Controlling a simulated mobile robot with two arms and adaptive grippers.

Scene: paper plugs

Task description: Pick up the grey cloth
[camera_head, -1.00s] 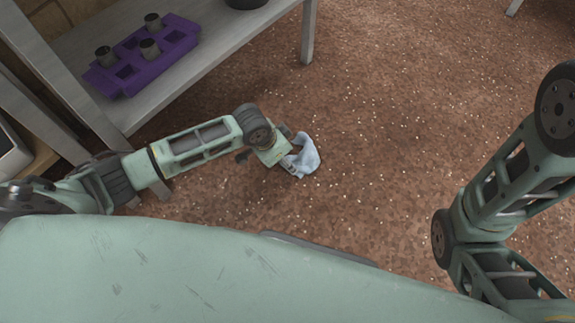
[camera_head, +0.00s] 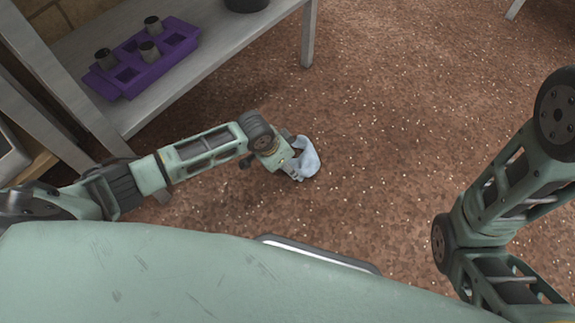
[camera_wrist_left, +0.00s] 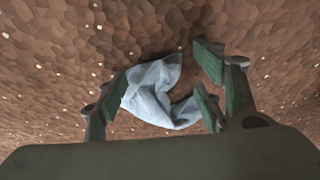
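The grey cloth (camera_head: 309,160) is a crumpled, pale blue-grey piece lying on the brown floor. In the left wrist view the cloth (camera_wrist_left: 152,92) lies between the fingers of my left gripper (camera_wrist_left: 160,88). The fingers are spread apart, with one on the left near the cloth's edge and others on the right. In the head view my left gripper (camera_head: 291,166) is low at the cloth's left side, and its fingers are partly hidden. I cannot tell whether a finger touches the cloth. My right gripper is outside the view.
A grey metal shelf (camera_head: 222,52) stands at the upper left, with its leg (camera_head: 308,35) on the floor. It bears a purple tray (camera_head: 128,83) with grey cylindrical pieces and a dark round container (camera_head: 245,3). Open floor (camera_head: 400,110) lies right of the cloth.

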